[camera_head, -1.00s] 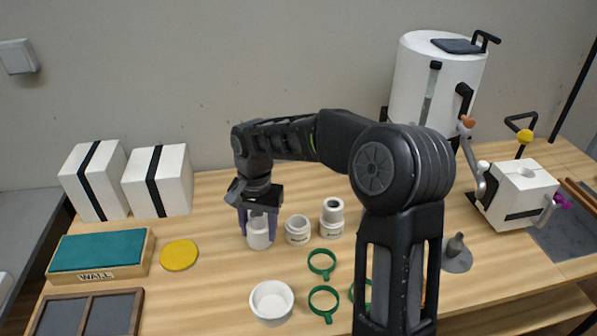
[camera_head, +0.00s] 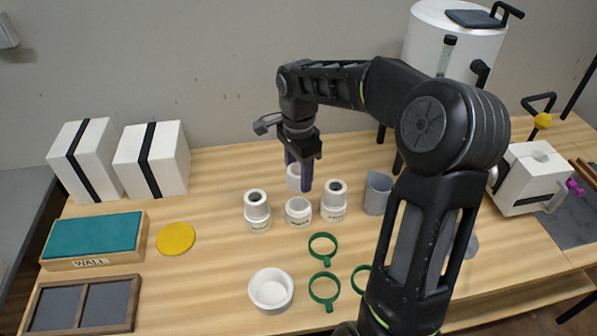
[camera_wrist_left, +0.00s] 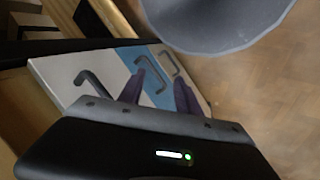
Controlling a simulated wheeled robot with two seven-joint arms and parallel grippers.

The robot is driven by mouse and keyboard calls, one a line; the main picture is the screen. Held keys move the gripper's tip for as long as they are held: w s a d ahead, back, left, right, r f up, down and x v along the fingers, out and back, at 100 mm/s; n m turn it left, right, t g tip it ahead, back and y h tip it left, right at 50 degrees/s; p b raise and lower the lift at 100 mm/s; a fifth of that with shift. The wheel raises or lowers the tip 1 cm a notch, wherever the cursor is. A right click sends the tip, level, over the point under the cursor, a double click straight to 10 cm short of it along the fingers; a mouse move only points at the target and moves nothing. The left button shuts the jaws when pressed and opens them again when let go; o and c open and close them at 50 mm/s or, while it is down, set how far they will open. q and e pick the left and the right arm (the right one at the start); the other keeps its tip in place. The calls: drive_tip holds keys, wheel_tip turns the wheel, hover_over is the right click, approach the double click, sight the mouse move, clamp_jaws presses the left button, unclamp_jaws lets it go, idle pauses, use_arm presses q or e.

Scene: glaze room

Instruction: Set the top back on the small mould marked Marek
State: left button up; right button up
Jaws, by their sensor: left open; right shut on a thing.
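My right gripper (camera_head: 299,176) is shut on a white mould top (camera_head: 294,183) and holds it above and slightly behind the middle small mould. That middle mould (camera_head: 298,213) is a short white cylinder without a neck piece. A left small mould (camera_head: 257,213) and a right small mould (camera_head: 333,203) each carry a narrower white top. Dark marks show on their fronts, but I cannot read the names. A finger partly hides the held top. My left gripper (camera_wrist_left: 160,92) is open and empty in the left wrist view; it is outside the head view.
Green rings (camera_head: 322,246) and a white bowl (camera_head: 271,290) lie in front. A yellow disc (camera_head: 175,238) is left. A grey round-edged thing (camera_wrist_left: 215,38) is close to the left wrist camera.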

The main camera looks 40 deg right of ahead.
drive_tip(key=shift+f+b, duration=1)
drive_tip(key=shift+f, duration=0.55)
drive_tip(key=shift+f+b, duration=1)
drive_tip(key=shift+f, duration=0.25)
drive_tip(key=shift+f+b, duration=0.75)
drive_tip(key=shift+f, duration=0.1)
drive_tip(key=o, duration=1.5)
drive_tip(key=shift+c, duration=0.2)
drive_tip(key=shift+o, duration=0.3)
drive_tip(key=o, duration=0.4)
drive_tip(key=shift+o, duration=0.2)
drive_tip(key=shift+r, duration=0.1)
